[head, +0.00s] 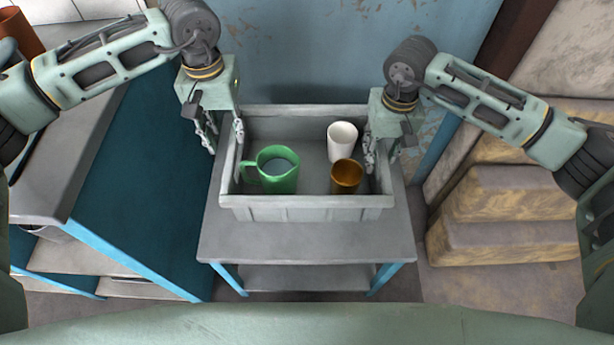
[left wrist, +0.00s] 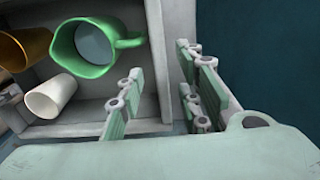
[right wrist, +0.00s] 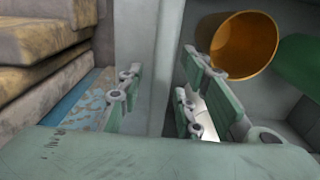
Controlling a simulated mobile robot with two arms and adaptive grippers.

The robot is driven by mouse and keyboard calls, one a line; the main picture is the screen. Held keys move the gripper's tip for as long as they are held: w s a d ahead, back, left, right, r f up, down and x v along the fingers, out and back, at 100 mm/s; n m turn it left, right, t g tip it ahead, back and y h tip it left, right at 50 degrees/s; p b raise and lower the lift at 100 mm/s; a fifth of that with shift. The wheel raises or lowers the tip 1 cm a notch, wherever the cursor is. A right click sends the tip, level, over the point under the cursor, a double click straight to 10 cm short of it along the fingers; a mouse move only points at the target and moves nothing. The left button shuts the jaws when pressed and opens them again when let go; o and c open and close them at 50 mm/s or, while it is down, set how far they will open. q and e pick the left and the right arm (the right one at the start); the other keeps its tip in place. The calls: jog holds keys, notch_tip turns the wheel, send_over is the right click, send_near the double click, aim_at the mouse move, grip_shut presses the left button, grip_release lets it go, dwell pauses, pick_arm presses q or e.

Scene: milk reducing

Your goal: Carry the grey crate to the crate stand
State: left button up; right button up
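The grey crate (head: 310,208) sits level on a small grey table (head: 305,242) with blue legs. I cannot tell whether this table is the crate stand. The crate holds a green jug (head: 279,172), a white cup (head: 342,143) and a brown cup (head: 346,177). My left gripper (head: 223,138) is open, pointing down astride the crate's left wall, with fingers inside and outside; the left wrist view shows gaps beside the wall (left wrist: 172,50). My right gripper (head: 382,152) is open astride the right wall, which shows between its fingers in the right wrist view (right wrist: 150,50).
A bench with a grey top and blue side (head: 140,190) stands close on the left. Stacked tan blocks (head: 510,205) stand on the right. A worn blue panel (head: 310,50) is behind the crate. The table's front strip is bare.

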pick_arm(q)
notch_tip(320, 180, up, 4)
jog(key=shift+r, duration=0.1)
pick_arm(e)
jog(key=shift+r, duration=0.35)
pick_arm(q)
jog(key=shift+r, duration=0.25)
pick_arm(e)
notch_tip(320, 180, up, 11)
jog(key=shift+r, duration=0.15)
